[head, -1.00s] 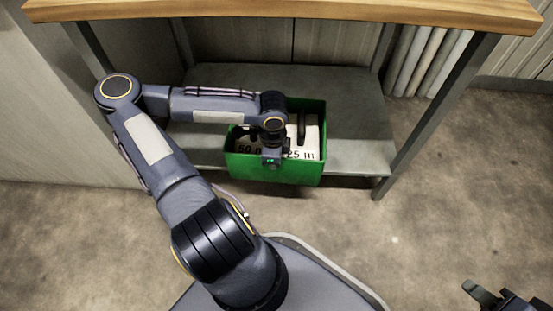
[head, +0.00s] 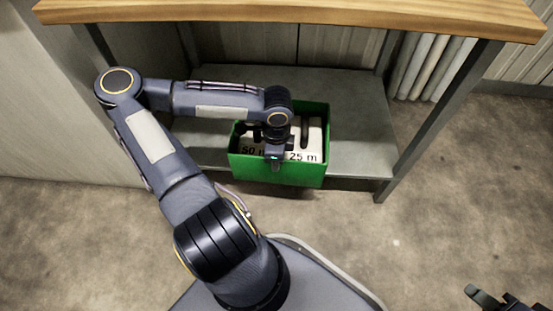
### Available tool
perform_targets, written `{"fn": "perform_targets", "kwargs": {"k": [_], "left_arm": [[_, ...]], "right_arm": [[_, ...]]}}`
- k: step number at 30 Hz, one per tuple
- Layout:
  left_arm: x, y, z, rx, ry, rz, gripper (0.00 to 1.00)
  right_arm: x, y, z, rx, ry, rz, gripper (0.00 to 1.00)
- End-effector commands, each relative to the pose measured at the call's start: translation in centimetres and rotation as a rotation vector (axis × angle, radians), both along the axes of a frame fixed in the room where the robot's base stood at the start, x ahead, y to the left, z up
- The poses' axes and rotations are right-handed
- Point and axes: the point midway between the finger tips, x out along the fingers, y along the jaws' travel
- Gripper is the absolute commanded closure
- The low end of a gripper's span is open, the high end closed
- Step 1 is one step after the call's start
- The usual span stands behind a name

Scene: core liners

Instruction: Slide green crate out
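The green crate (head: 290,176) sits on the low grey shelf under the wooden-topped table, at its front edge. White labels reading "50 m" and "25 m" (head: 303,157) and dark upright parts show inside it. My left gripper (head: 274,160) reaches down at the middle of the crate's front rim. Its fingertips are hidden by its own body and wrist, so I cannot tell how far they are closed or whether they grip the rim. My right gripper (head: 492,299) is cut off at the bottom right corner, over the floor, far from the crate.
The shelf (head: 355,135) is bare to the right of the crate. The wooden tabletop (head: 300,11) overhangs it. A metal table leg (head: 425,135) stands to the right. Pale pipes (head: 425,65) stand behind. The concrete floor in front and to the right is clear.

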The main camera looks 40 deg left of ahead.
Motion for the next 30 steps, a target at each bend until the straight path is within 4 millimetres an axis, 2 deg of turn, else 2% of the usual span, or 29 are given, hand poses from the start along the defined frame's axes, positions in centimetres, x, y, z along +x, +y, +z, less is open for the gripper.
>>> {"fn": "perform_targets", "kwargs": {"k": [1,3,9,30], "left_arm": [[0.1,0.1,1.5,0.004,-0.003,0.001,0.67],[0.0,0.1,2.7,0.004,-0.002,0.002,0.67],[0.0,0.1,5.0,0.002,-0.001,0.001,0.67],[-0.1,0.0,5.5,-0.007,-0.001,0.007,0.67]], "right_arm": [[0.0,0.0,0.8,0.000,0.000,0.000,0.64],[0.0,0.0,1.3,0.000,0.000,0.000,0.64],[0.0,0.0,2.1,0.000,0.000,0.000,0.64],[0.0,0.0,2.1,0.000,0.000,0.000,0.64]]}}
